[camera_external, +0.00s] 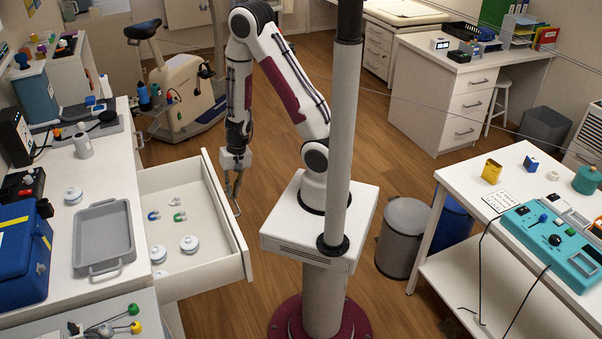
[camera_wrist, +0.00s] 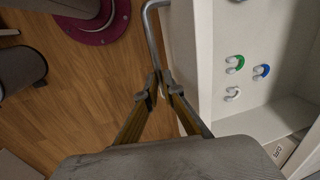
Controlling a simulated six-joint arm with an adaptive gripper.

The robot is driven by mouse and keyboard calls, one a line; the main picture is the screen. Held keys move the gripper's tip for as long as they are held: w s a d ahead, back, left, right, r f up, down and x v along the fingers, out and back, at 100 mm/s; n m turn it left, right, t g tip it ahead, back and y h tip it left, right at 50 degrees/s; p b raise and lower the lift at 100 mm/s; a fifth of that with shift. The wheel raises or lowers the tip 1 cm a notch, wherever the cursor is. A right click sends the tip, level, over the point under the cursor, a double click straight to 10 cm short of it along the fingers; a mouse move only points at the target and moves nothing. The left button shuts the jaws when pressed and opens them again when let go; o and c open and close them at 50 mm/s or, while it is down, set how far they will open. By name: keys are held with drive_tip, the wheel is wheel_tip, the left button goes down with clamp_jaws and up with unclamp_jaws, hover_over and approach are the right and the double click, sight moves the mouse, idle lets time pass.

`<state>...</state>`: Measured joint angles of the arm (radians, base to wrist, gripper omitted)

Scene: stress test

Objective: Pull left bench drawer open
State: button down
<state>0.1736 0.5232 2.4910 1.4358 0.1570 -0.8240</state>
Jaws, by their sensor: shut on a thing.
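The left bench drawer (camera_external: 208,268) stands pulled well out from the left bench, its inside open to view. My gripper (camera_external: 234,190) is at the outer side of the drawer's front panel (camera_external: 230,225). In the wrist view my gripper's fingertips (camera_wrist: 160,82) are closed together on the grey bar handle (camera_wrist: 149,30) of the drawer. The white front panel (camera_wrist: 201,50) shows just right of the handle.
The drawer holds small U-shaped pieces (camera_external: 180,216) and white round jars (camera_external: 189,243). A grey tray (camera_external: 104,232) and a blue case (camera_external: 22,255) stand on the bench. My pedestal is close right of the drawer, with bare wood floor (camera_wrist: 85,90) between.

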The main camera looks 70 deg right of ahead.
drive_tip(key=shift+s+d, duration=0.35)
drive_tip(key=shift+d, duration=0.1)
drive_tip(key=c, duration=2.2)
unclamp_jaws()
drive_tip(key=shift+o, duration=0.2)
drive_tip(key=shift+r, duration=0.55)
drive_tip(key=shift+s+r, duration=0.15)
drive_tip(key=shift+r, duration=0.45)
drive_tip(key=shift+s+d+r, duration=0.1)
drive_tip(key=shift+d+r, duration=0.05)
drive_tip(key=shift+r, duration=0.7)
drive_tip(key=shift+s+d+r, duration=0.1)
drive_tip(key=shift+r, duration=0.7)
drive_tip(key=shift+s+d+r, duration=0.1)
drive_tip(key=shift+d+r, duration=0.05)
drive_tip(key=shift+r, duration=0.7)
